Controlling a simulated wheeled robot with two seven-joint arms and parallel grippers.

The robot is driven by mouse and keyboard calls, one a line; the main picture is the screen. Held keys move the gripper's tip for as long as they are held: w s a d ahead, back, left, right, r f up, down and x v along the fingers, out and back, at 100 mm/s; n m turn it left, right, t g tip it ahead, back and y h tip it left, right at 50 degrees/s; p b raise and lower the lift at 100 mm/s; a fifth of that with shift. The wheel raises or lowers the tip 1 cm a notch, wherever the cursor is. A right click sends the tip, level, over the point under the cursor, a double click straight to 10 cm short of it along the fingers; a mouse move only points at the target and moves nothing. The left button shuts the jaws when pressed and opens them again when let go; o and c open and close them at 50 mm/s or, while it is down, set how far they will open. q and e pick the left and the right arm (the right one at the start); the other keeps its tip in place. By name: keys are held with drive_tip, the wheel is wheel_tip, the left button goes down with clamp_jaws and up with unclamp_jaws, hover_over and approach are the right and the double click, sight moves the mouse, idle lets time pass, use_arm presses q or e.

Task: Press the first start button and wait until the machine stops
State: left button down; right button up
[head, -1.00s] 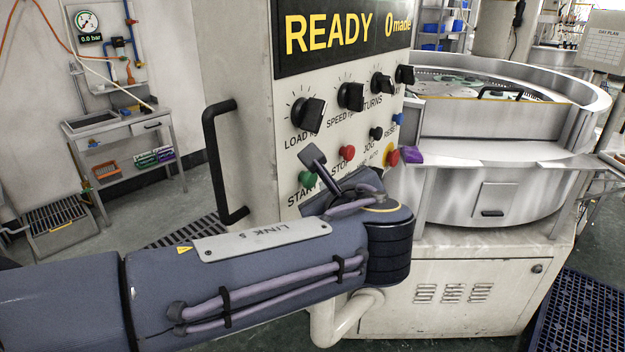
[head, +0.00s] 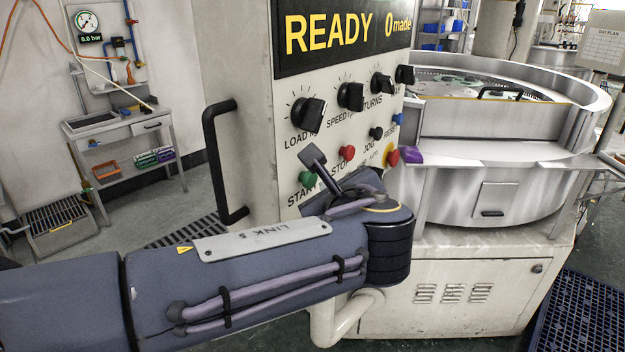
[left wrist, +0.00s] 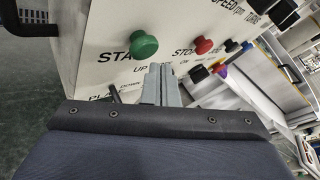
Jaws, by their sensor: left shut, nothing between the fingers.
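The green start button (head: 307,180) sticks out of the pale control panel (head: 275,110), above the START label. It also shows in the left wrist view (left wrist: 143,45), whole and unobstructed. My left gripper (left wrist: 160,70) is shut and empty, its fingertips just below and to the right of the green button in that view. In the head view the left gripper (head: 312,156) is beside the button; I cannot tell the exact gap. The display (head: 340,35) reads READY and 0 made. The steel round machine (head: 490,180) stands right of the panel. My right gripper is not in view.
A red stop button (head: 347,153) is right of the green one. A black handle (head: 222,160) projects at the panel's left. A small sink table (head: 110,125) stands far left.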

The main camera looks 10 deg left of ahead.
use_arm(q)
drive_tip(key=shift+a, duration=0.1)
drive_tip(key=shift+w+a, duration=0.2)
drive_tip(key=shift+a, duration=0.1)
